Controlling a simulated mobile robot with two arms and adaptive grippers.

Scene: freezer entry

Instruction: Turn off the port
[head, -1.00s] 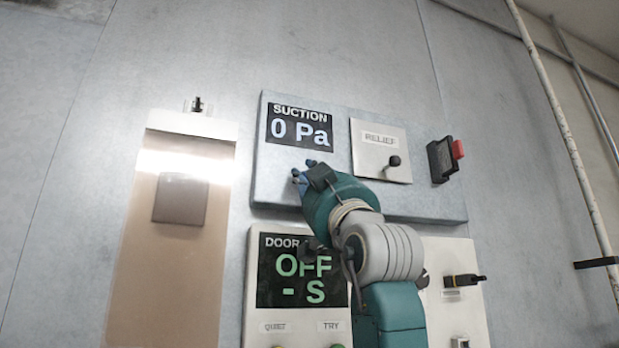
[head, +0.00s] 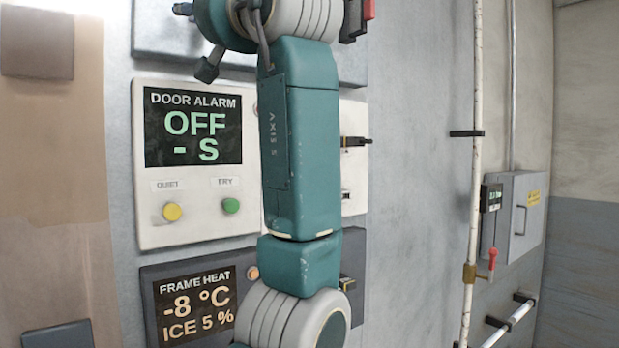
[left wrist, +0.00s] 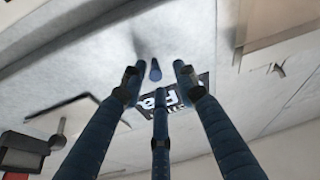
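The grey suction panel (head: 160,30) shows only its lower part at the top of the head view. Its red-and-black switch (head: 369,10) is cut by the top edge, beside my arm. In the left wrist view its dark display (left wrist: 172,102) is upside down and partly hidden by my fingers. The relief lever (left wrist: 58,135) and the black switch body (left wrist: 22,150) are at lower left there, apart from the fingers. My left gripper (left wrist: 158,82) is open, its fingers spread in front of the panel; I see nothing held. My right gripper is not in view.
The door alarm panel (head: 155,215) reads OFF - S, with a yellow button (head: 172,211) and a green button (head: 231,205). A frame heat panel (head: 150,275) is below. At right are a white pipe (head: 476,100), a grey box (head: 527,215) and a red handle (head: 492,257).

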